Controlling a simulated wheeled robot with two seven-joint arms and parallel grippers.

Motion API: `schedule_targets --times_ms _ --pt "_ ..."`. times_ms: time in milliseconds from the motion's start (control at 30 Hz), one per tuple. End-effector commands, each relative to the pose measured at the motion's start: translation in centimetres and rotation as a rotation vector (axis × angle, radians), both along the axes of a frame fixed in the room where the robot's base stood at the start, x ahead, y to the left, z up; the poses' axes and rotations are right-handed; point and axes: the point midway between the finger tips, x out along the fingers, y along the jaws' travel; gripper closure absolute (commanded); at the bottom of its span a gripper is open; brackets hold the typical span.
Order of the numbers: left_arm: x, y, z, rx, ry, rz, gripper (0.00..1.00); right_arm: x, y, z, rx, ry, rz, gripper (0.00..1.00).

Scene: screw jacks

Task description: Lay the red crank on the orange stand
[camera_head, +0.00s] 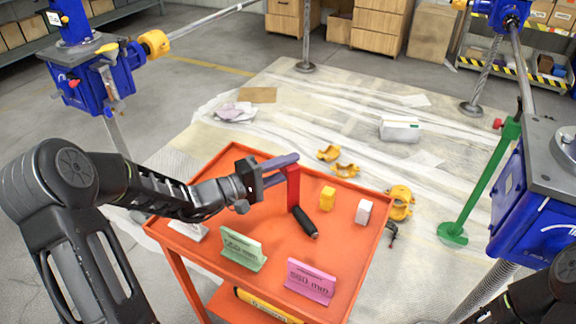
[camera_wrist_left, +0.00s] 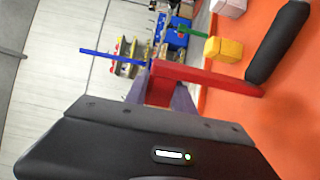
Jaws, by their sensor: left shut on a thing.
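The red crank (camera_head: 293,190) is at the top of the orange stand (camera_head: 268,262), its black handle (camera_head: 304,222) pointing down towards the tray. My left gripper (camera_head: 280,165) is shut on the end of the crank's red arm, over the stand's left-centre part. In the left wrist view the red arm (camera_wrist_left: 205,76) runs from between the fingers to the black handle (camera_wrist_left: 278,42), close over the orange surface (camera_wrist_left: 288,105). I cannot tell whether the crank touches the tray. My right gripper is not in view.
On the stand are a yellow block (camera_head: 327,198), a white block (camera_head: 363,212), a green sign (camera_head: 242,248) and a pink sign (camera_head: 311,281).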

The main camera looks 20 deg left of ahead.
Motion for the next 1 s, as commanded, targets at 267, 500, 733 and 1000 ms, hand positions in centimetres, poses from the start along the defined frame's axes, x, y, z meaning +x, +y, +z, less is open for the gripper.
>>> schedule_targets --times_ms 267,500,733,1000 --pt "0.04 -0.03 -0.11 -0.001 -0.004 -0.001 1.00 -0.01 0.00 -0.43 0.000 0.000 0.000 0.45" --pt "0.01 0.01 -0.20 0.000 0.000 0.000 0.54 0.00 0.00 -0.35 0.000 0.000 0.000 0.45" --pt "0.01 0.01 -0.20 0.000 0.000 0.000 0.48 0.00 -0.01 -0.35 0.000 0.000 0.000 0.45" --pt "-0.51 0.59 -0.03 0.003 0.000 0.003 0.48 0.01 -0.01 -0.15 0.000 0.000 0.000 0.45"
